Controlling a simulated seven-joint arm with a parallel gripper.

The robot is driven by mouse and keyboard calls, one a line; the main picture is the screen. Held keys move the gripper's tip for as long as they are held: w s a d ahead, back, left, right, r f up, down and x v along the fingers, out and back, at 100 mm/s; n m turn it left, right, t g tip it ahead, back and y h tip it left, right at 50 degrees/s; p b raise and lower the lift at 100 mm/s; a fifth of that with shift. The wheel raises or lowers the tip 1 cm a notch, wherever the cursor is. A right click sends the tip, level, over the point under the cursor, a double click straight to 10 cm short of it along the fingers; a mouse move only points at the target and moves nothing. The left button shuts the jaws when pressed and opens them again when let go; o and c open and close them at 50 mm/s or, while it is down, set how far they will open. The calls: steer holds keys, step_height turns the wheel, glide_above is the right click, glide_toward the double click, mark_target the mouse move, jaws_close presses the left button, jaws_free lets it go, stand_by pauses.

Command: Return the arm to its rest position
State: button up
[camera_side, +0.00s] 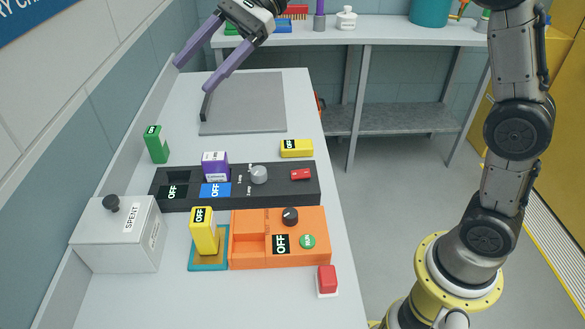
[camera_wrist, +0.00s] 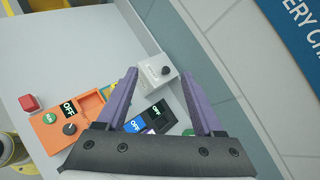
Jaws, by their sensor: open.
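My gripper (camera_side: 194,66) is at the top of the side view, raised above the far part of the table. Its two purple fingers are spread wide with nothing between them. In the wrist view my gripper (camera_wrist: 165,95) is also open, and its fingers partly cover the black panel (camera_wrist: 148,120). The side view shows no contact between the fingers and any object. My arm's upper links and base stand at the right of the side view.
The white table holds a grey plate (camera_side: 245,117), black panel (camera_side: 290,189), purple block (camera_side: 215,166), green block (camera_side: 156,145), yellow blocks (camera_side: 203,232) (camera_side: 296,149), orange unit (camera_side: 315,250), red button (camera_side: 327,280) and grey SPENT box (camera_side: 118,235). A back bench (camera_side: 390,36) stands behind. Open floor lies right.

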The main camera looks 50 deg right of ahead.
steer(key=s+d+r+n+t+h, duration=0.1)
steer(key=s+d+n+h, duration=0.3)
steer(key=s, duration=0.7)
steer(key=s+d+f+n+t+h, duration=0.2)
steer(key=s+d+f+n+h, duration=0.5)
steer(key=s+d+f+n, duration=0.3)
steer(key=s+d+f, duration=0.3)
steer(key=s+d, duration=0.2)
steer(key=s, duration=0.2)
steer(key=shift+d+f+n+t, duration=0.3)
steer(key=shift+f+n, duration=0.1)
